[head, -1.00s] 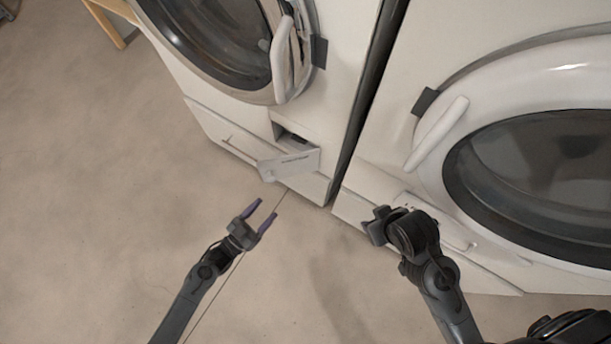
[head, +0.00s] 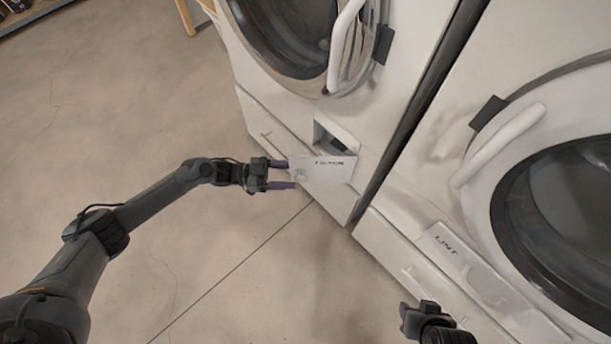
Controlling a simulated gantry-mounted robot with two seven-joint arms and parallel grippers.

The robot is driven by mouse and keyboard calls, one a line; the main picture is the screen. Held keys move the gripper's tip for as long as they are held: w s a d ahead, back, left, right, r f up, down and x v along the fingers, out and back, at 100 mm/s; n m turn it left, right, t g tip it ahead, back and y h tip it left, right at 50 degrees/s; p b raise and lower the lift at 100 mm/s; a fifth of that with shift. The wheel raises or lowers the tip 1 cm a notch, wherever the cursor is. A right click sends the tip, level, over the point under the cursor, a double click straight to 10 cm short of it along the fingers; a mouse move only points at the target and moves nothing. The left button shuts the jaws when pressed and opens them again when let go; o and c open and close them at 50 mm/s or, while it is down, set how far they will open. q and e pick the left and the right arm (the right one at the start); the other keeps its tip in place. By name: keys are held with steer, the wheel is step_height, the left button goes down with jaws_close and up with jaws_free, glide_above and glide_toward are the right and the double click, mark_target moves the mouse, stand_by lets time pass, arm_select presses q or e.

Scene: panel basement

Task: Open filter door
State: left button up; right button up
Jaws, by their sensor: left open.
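My right gripper (head: 412,316) is low in the picture, in front of the right machine and apart from the door. Its fingers do not show clearly.
The left machine has a round door (head: 290,40) with a white handle above the opening. The right machine has a white panel marked LINT (head: 462,262) and its own round door (head: 565,205). Bare floor (head: 190,260) lies open to the left.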

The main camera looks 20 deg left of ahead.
mark_target(304, 176)
arm_select(q)
steer(key=shift+b+x, duration=0.7)
steer(key=shift+x, duration=2.05)
jaws_close()
